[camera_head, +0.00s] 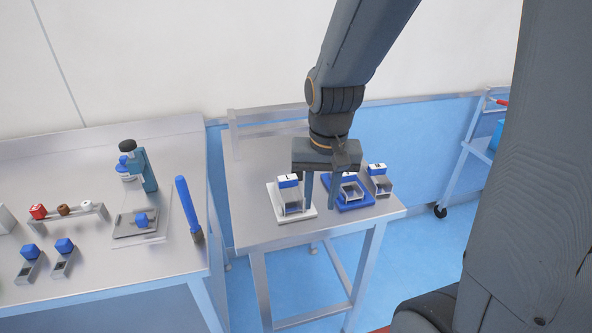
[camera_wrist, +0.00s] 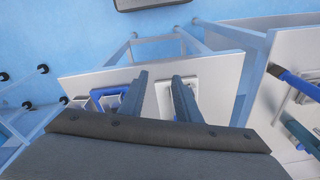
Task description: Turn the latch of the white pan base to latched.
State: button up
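The white pan base (camera_head: 306,213) lies on the small metal table, with a box-like pan and a blue-and-white block (camera_head: 288,181) on it. In the wrist view the white base (camera_wrist: 162,100) shows partly between my fingers, beside the right-hand one. My gripper (camera_head: 320,207) points down, its two fingers apart with nothing seen between them. In the head view it is at the right side of the white base, partly in front of the blue base. In the wrist view my gripper (camera_wrist: 159,76) is also open. I cannot make out the latch or its position; contact is unclear.
A blue base (camera_head: 354,206) with a metal pan lies close on the right, and another metal pan (camera_head: 381,186) stands beyond it. A larger metal table (camera_head: 175,262) stands left, with a blue-handled brush (camera_head: 186,205) near its edge. The small table's front left is clear.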

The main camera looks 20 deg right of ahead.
jog(key=w+r+m+b, duration=0.1)
jog(key=w+m, duration=0.4)
jog(key=w, duration=0.1)
jog(key=w+r+m+b, duration=0.1)
jog(key=w+m, duration=0.4)
jog(key=w, duration=0.1)
jog(key=w+m+g+b, duration=0.1)
jog(key=w+m, duration=0.3)
jog(key=w, duration=0.2)
jog(key=shift+w+r+m, duration=0.35)
jog(key=shift+r+m, duration=0.05)
jog(key=shift+f+p, duration=0.55)
jog(key=shift+f, duration=3.25)
grip_shut()
